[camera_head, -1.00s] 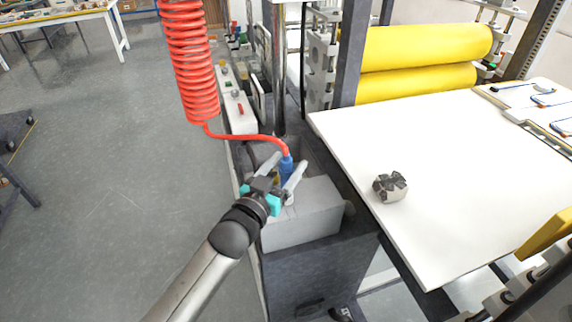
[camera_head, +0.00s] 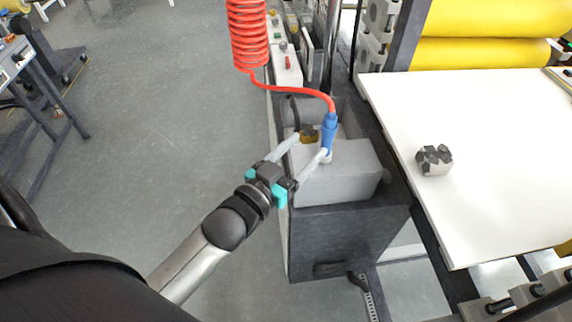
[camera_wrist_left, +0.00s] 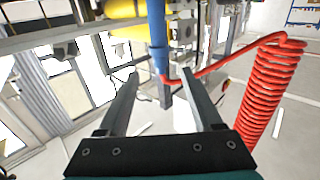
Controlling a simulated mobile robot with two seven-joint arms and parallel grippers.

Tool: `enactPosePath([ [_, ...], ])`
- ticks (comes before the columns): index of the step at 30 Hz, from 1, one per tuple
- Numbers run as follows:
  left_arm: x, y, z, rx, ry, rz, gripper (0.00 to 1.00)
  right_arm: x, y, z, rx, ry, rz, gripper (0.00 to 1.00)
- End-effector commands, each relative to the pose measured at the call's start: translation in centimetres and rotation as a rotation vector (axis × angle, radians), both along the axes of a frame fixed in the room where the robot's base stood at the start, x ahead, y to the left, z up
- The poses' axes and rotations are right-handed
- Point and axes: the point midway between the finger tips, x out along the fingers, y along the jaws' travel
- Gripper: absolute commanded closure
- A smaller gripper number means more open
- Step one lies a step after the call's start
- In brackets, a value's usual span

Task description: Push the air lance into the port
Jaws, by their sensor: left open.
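The air lance (camera_head: 330,128) has a blue body and stands roughly upright at the back of the grey block, with a red hose at its top. A brass-coloured fitting (camera_head: 309,133) shows just left of it; I cannot tell whether it is the port. How deep the lance sits is hidden. My left gripper (camera_head: 311,146) is open, its right fingertip close in front of the lance's lower part, its left one near the fitting. In the left wrist view the lance (camera_wrist_left: 157,38) shows beyond and between the open fingers. My right gripper is not in view.
The red coiled hose (camera_head: 248,35) hangs behind the dark cabinet (camera_head: 345,240). A white table (camera_head: 490,130) carries a small grey-and-black block (camera_head: 434,160). Yellow rollers (camera_head: 480,50) stand at the back right. Open floor lies on the left.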

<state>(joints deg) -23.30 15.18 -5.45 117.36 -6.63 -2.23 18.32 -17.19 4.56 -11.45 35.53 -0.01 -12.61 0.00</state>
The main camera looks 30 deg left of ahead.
Motion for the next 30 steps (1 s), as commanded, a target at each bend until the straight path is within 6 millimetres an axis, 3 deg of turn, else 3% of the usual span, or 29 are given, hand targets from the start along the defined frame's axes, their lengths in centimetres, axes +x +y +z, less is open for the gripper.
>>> enactPosePath([
  [6, -3.1, 0.6, -0.1, 0.001, 0.003, 0.000, 0.33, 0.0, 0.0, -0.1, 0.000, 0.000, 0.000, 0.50],
  [12, -4.8, 0.9, -0.1, 0.000, 0.001, 0.000, 0.33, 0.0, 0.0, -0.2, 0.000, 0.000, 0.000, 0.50],
  [30, -5.2, 1.0, 0.0, 0.001, -0.001, 0.000, 0.33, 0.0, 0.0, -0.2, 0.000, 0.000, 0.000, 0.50],
])
